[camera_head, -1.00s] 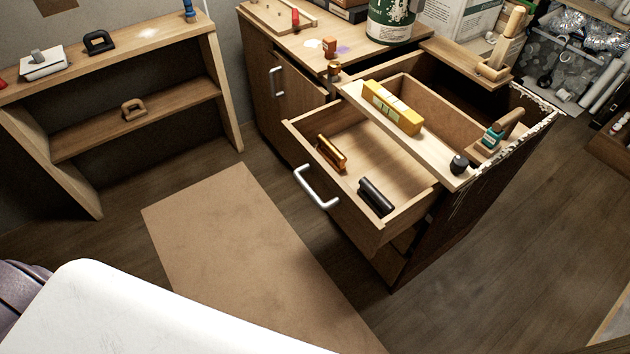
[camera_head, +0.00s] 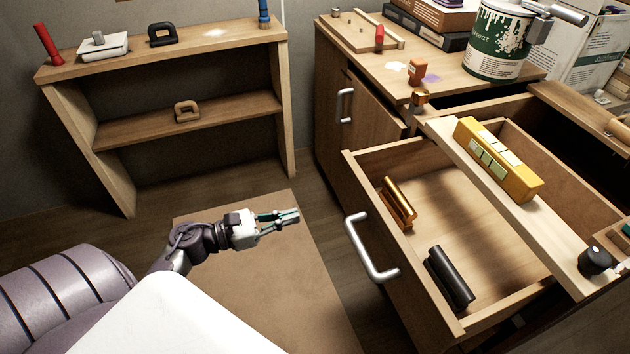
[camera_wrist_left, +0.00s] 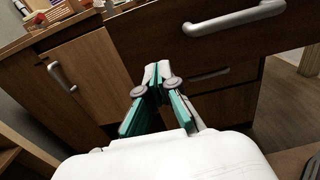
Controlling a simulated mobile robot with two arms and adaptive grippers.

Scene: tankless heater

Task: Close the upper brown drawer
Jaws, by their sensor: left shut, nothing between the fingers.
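The upper brown drawer (camera_head: 375,165) is pulled out of the cabinet at the right of the head view. Its silver handle (camera_head: 366,250) is on the front face. The handle also shows at the top of the left wrist view (camera_wrist_left: 235,18). An orange-brown item (camera_head: 398,203) and a black item (camera_head: 450,277) lie inside the drawer. My left gripper (camera_head: 293,216) is shut and empty, to the left of the drawer front and apart from the handle. In the left wrist view its fingertips (camera_wrist_left: 157,70) point toward the cabinet below the handle. My right gripper is not in view.
A light board (camera_head: 525,215) with a yellow box (camera_head: 498,160) on it lies across the cabinet, above the drawer's back part. A wooden shelf unit (camera_head: 185,125) stands at the left. A brown mat (camera_head: 250,280) covers the floor before the drawer.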

